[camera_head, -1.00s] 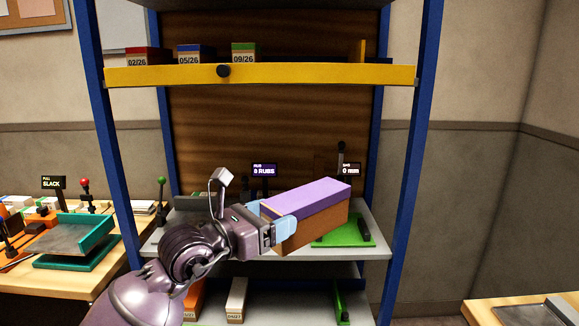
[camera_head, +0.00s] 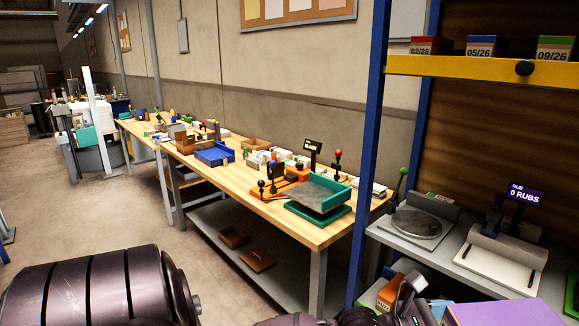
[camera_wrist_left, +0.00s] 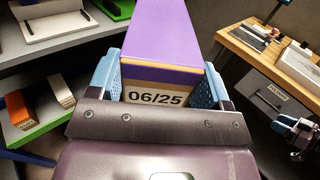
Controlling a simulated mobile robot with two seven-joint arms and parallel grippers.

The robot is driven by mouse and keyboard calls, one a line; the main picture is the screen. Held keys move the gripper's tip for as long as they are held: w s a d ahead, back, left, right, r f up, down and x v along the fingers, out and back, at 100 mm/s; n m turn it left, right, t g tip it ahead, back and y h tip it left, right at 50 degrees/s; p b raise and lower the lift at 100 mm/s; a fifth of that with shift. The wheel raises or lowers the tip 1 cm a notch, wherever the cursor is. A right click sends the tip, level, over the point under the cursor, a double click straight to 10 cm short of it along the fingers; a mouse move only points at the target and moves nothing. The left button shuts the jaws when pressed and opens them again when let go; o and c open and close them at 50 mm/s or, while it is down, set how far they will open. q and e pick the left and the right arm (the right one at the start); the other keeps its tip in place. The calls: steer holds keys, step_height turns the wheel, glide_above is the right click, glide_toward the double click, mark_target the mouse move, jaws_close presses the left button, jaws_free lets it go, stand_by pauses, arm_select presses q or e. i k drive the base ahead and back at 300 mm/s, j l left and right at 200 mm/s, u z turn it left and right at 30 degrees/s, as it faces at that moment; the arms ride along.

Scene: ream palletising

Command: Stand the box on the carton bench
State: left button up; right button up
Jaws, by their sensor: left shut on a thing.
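The box has a purple lid (camera_wrist_left: 160,35) and a cardboard end labelled 06/25 (camera_wrist_left: 155,97). My left gripper (camera_wrist_left: 158,82) is shut on it, with a light blue finger on each side. In the head view, only the purple top (camera_head: 505,314) shows at the bottom right, and my gripper's fingers are out of frame. A long wooden bench (camera_head: 335,232) runs along the wall left of the rack; no sign shows whether it is the carton bench. What seems to be my right gripper (camera_wrist_left: 298,133) is at the wrist view's right edge, too small to read.
The bench carries a teal tray device (camera_head: 318,198), a blue tray (camera_head: 214,153) and several small items. The rack's blue post (camera_head: 368,140) stands between bench and rack shelf (camera_head: 450,262). Open floor (camera_head: 130,215) lies left of the bench. Another wooden bench (camera_wrist_left: 235,42) shows in the wrist view.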

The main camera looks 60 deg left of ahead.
mark_target(241, 176)
steer(key=j+u, duration=0.1)
steer(key=j, duration=1.1)
steer(key=j+u, duration=0.15)
steer(key=j, duration=0.45)
steer(key=i+j+u, duration=0.1)
steer(key=j, duration=0.5)
steer(key=i+j, duration=0.1)
steer(key=j, duration=0.5)
steer(key=j+u, duration=0.15)
steer(key=j, duration=0.45)
steer(key=i+j, duration=0.15)
steer(key=j, duration=0.2)
steer(key=i+j, duration=0.1)
steer(key=j, duration=0.25)
steer(key=i+j+u, duration=0.1)
steer(key=j, duration=0.2)
steer(key=i, duration=0.05)
